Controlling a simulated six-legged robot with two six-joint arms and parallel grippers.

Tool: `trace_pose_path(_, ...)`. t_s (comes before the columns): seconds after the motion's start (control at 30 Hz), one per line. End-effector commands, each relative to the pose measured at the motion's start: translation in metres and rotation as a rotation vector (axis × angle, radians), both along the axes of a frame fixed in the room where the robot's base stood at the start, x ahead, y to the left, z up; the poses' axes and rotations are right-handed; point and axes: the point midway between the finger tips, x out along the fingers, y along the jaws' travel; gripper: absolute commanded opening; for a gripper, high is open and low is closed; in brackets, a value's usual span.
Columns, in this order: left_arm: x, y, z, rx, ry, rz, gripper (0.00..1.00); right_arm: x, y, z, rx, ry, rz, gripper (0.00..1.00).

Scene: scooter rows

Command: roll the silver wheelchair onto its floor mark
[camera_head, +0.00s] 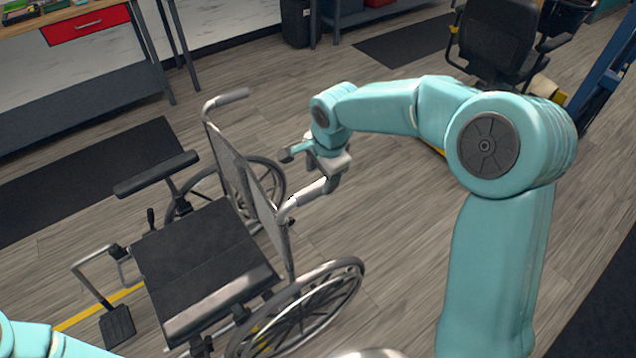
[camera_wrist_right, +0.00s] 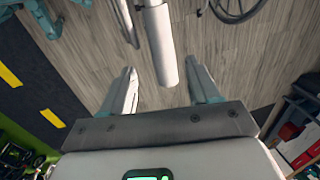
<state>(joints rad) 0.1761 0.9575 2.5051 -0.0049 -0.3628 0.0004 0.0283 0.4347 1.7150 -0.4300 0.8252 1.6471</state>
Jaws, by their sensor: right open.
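The silver wheelchair (camera_head: 205,262), with black seat and silver frame, stands upright on the wood floor in the head view, its back toward my right arm. My right gripper (camera_head: 304,171) is open at its nearer push handle (camera_head: 307,193). In the right wrist view the grey handle (camera_wrist_right: 160,40) reaches down between the two spread fingers (camera_wrist_right: 162,78), with gaps on both sides. The other push handle (camera_head: 232,97) is free. A yellow floor line (camera_head: 98,306) shows partly under the wheelchair; I cannot tell if it is its mark. My left gripper is out of view.
A black powered chair (camera_head: 497,45) stands at the back right beside a blue frame (camera_head: 607,72). A workbench (camera_head: 75,18) with a red drawer is at the back left. Dark mats (camera_head: 405,37) lie on the floor. Bare floor is open behind the wheelchair.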

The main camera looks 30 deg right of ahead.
Motion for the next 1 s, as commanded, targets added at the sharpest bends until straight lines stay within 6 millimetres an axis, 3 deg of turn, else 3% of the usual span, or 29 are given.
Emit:
trace_pose_path(0.1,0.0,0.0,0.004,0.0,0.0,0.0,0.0,0.005,0.001,-0.025,0.0,0.005,0.002,0.61)
trace_pose_path(0.3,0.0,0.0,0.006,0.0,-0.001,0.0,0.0,0.013,0.001,-0.051,0.0,0.003,0.003,0.61)
trace_pose_path(0.67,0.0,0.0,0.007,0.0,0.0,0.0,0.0,0.016,0.0,-0.058,0.0,0.0,0.004,0.61)
trace_pose_path(0.73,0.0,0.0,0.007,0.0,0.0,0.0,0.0,0.016,0.0,-0.058,0.0,0.0,0.004,0.45)
trace_pose_path(0.87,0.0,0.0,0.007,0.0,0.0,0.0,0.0,0.016,0.0,-0.058,0.0,0.001,0.004,0.02)
trace_pose_path(1.0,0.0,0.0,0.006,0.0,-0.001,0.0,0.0,0.016,0.0,-0.058,0.0,0.001,0.004,0.0)
